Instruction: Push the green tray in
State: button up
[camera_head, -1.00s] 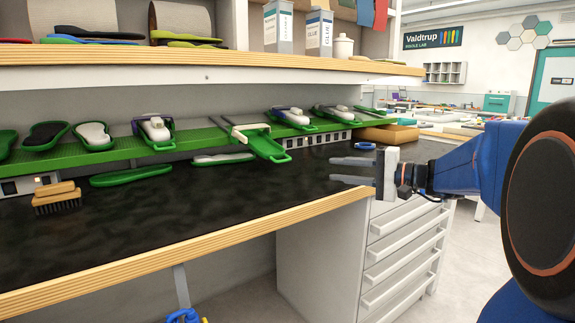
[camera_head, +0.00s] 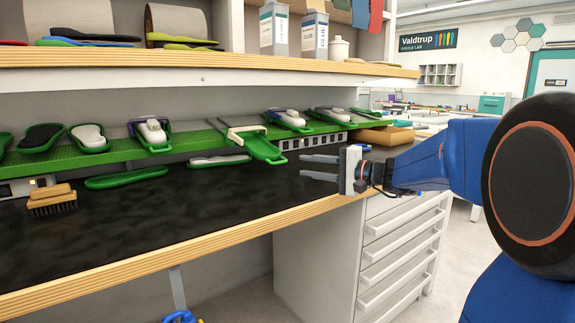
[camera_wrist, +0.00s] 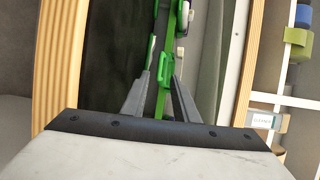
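The green tray (camera_head: 263,149) sticks out toward me from the green shelf (camera_head: 200,140), its front end hanging over the dark worktop. In the wrist view the tray (camera_wrist: 163,66) appears ahead, beyond the fingertips. My gripper (camera_head: 304,167) is to the right of the tray, above the worktop. Its two grey fingers point left toward the tray, with a clear gap between them and nothing held. The fingers also show in the wrist view (camera_wrist: 160,82). They look apart from the tray.
Other green trays with insoles, such as one with a white insole (camera_head: 90,137), line the shelf. A brush (camera_head: 52,200) and a loose green piece (camera_head: 126,177) lie on the worktop (camera_head: 190,215). A wooden box (camera_head: 388,135) stands at the right. An upper shelf (camera_head: 200,55) runs overhead.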

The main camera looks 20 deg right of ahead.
aim_at(282, 163)
jog(key=shift+x, duration=3.9)
grip_shut()
